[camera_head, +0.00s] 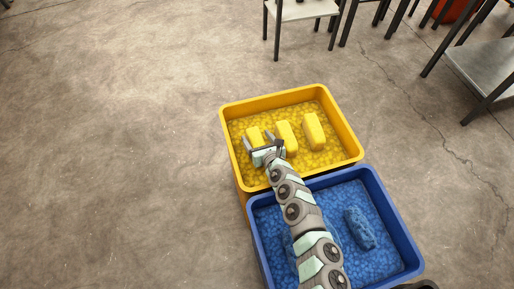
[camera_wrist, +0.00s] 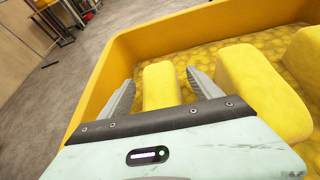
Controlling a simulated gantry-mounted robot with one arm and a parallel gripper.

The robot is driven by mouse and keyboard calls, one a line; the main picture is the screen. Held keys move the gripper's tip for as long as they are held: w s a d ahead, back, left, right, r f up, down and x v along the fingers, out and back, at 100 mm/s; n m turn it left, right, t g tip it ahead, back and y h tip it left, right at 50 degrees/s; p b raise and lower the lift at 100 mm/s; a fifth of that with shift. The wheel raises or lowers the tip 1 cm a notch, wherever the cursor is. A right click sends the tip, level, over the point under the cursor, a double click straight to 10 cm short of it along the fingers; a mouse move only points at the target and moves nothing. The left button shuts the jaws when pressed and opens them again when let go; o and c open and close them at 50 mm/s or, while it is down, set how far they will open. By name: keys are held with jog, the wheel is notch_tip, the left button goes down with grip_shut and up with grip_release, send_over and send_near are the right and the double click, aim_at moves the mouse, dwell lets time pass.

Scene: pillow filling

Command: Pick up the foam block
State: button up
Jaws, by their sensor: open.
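Three yellow foam blocks lie in the yellow bin (camera_head: 347,133). The left block (camera_head: 254,134) is partly hidden by my gripper in the head view. The middle block (camera_head: 287,137) and the right block (camera_head: 313,130) lie to its right. My gripper (camera_head: 255,141) is open over the left part of the yellow bin. In the wrist view the left block (camera_wrist: 161,86) shows between the two separated fingers of my gripper (camera_wrist: 160,88), and the middle block (camera_wrist: 262,88) is just right of the right finger. I cannot tell whether the fingers touch any block.
A blue bin (camera_head: 398,226) with blue filling and a blue block (camera_head: 359,228) stands in front of the yellow bin. My arm passes over it. A metal table (camera_head: 485,66) and a stool (camera_head: 300,10) stand at the back right. The floor to the left is clear.

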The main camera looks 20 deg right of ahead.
jog(key=c, duration=1.5)
